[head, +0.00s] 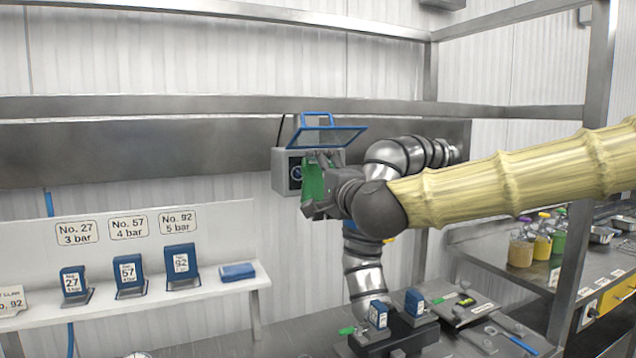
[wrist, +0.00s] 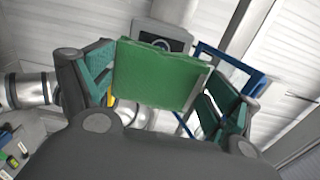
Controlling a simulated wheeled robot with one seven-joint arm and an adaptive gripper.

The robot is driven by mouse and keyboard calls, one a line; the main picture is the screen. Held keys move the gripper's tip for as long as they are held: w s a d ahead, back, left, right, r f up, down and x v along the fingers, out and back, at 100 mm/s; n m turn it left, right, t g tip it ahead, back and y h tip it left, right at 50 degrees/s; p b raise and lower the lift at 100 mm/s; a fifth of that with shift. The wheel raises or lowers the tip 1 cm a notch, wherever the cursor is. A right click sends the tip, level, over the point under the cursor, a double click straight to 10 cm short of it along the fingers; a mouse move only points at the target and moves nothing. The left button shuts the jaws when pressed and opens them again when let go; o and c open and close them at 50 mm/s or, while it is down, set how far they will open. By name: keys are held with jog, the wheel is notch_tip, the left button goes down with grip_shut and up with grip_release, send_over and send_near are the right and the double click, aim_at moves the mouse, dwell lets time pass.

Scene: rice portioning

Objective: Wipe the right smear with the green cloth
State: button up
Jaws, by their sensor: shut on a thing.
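My gripper (head: 322,190) is in front of the grey wall box and shut on the green cloth (head: 312,180). In the wrist view the cloth (wrist: 158,75) is a flat, upright green pad between the two fingers. The grey box (head: 281,172) has a dark round face (head: 296,173) on its front, partly hidden behind the cloth and gripper. A blue-framed clear cover (head: 330,134) is tilted up above the box. I cannot make out any smear, or whether the cloth touches the box.
A white shelf (head: 215,285) at left holds several blue numbered units and a flat blue case (head: 237,271). A metal bench below carries a black block (head: 405,338) with two blue units. Jars (head: 521,250) stand on the right bench. A metal rail runs behind the box.

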aim_at(297, 173)
jog(key=shift+w, duration=0.1)
jog(key=shift+x, duration=3.45)
jog(key=shift+b+x, duration=0.3)
jog(key=shift+x, duration=0.7)
jog(key=d, duration=0.1)
jog(key=w+d+b, duration=0.1)
jog(key=d, duration=0.1)
jog(key=shift+w+d, duration=0.15)
jog(key=shift+d, duration=0.15)
jog(key=shift+a, duration=0.1)
jog(key=shift+s+a, duration=0.35)
jog(key=shift+a, duration=0.55)
jog(key=shift+s+a, duration=0.3)
jog(key=shift+a, duration=0.6)
